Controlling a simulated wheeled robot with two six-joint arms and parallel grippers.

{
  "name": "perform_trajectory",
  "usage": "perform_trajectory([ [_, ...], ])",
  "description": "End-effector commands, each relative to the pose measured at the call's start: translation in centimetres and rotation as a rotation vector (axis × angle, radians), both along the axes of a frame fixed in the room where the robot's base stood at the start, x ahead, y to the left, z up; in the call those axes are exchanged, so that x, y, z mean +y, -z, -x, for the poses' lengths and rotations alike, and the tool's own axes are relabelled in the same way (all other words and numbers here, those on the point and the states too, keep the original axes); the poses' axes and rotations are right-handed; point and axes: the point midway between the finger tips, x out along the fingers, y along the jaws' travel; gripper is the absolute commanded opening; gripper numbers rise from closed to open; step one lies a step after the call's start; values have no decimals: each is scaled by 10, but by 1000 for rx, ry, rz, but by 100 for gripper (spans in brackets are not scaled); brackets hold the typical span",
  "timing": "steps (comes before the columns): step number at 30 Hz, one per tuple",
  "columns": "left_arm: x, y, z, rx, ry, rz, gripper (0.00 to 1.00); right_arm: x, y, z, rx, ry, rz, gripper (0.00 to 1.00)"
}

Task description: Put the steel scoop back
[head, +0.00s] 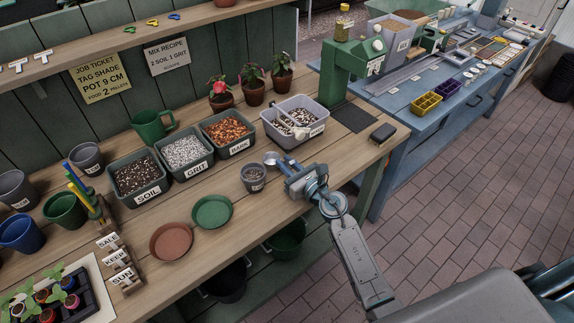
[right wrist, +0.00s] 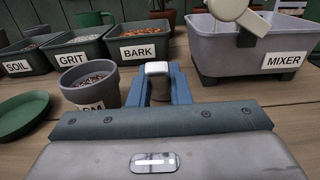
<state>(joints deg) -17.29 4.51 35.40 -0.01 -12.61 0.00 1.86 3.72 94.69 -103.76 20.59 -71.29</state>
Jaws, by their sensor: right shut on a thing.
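The steel scoop (head: 270,159) is in my right gripper (head: 288,167), above the front of the wooden bench, with its grey head pointing left and back. In the right wrist view, the two blue fingers of my right gripper (right wrist: 158,84) close on it from both sides. A pale end of the steel scoop (right wrist: 157,67) shows between them; the rest is mostly hidden. The grey pot of mix (head: 253,179) stands just left of the gripper, apart from it. My left gripper is out of view.
The soil (head: 151,196), grit (head: 194,166) and bark (head: 238,146) bins stand in a row behind. Green (head: 212,212) and terracotta (head: 171,242) saucers lie in front. A green press (head: 345,70) and a black block (head: 383,133) are at the right end.

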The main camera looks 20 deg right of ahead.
Motion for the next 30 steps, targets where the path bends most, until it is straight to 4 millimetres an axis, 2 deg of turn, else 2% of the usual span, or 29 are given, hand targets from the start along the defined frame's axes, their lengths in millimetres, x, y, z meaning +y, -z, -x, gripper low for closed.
perform_trajectory([
  [4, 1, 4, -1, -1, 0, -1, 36, 0, 4, 0, -1, 0, 0, 0],
  [5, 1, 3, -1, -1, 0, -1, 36, 0, 3, 0, 0, 0, 0, 21],
  [8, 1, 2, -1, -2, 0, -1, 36, 0, 3, 0, 0, 0, 0, 39],
  [19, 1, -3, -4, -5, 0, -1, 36, 0, -3, 0, 0, 0, 0, 39],
  [23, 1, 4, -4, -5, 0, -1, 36, -7, 3, 20, 2, 0, 3, 39],
  [30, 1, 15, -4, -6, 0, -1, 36, -25, 3, 70, 1, -1, 5, 39],
])
